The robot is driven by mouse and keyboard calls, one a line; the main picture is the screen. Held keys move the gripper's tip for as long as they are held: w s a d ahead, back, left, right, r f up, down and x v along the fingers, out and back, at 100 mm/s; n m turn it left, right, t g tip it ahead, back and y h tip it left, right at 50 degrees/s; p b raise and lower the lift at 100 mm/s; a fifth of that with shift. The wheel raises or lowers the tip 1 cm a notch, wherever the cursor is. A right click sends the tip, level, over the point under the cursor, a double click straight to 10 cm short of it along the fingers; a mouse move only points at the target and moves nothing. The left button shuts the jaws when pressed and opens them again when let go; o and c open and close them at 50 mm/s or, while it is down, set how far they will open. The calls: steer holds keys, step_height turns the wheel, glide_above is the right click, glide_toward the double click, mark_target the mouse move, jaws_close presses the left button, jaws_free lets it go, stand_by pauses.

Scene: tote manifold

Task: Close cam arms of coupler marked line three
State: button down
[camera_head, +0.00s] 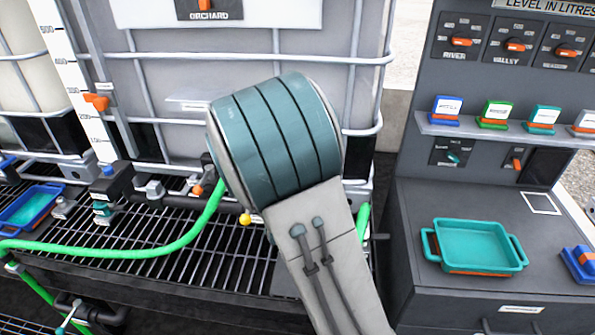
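My arm's large teal and grey link fills the middle of the view, and my gripper is not visible. Pipe fittings stand along the black grating (130,234) under the white caged tank (160,95). A dark fitting (110,182) with a blue top has a teal part below it. A grey fitting (155,190) and an orange-handled fitting (197,188) are farther right. A green hose (150,250) runs from behind my arm to the left edge. I cannot read a line three mark or make out cam arms; part of the row is hidden behind my arm.
A grey console (412,130) stands at the right, with orange knobs and a shelf (480,131) of coloured blocks. A teal tray (474,246) and a blue item (580,263) sit on its top. A blue tray (33,208) lies at the left.

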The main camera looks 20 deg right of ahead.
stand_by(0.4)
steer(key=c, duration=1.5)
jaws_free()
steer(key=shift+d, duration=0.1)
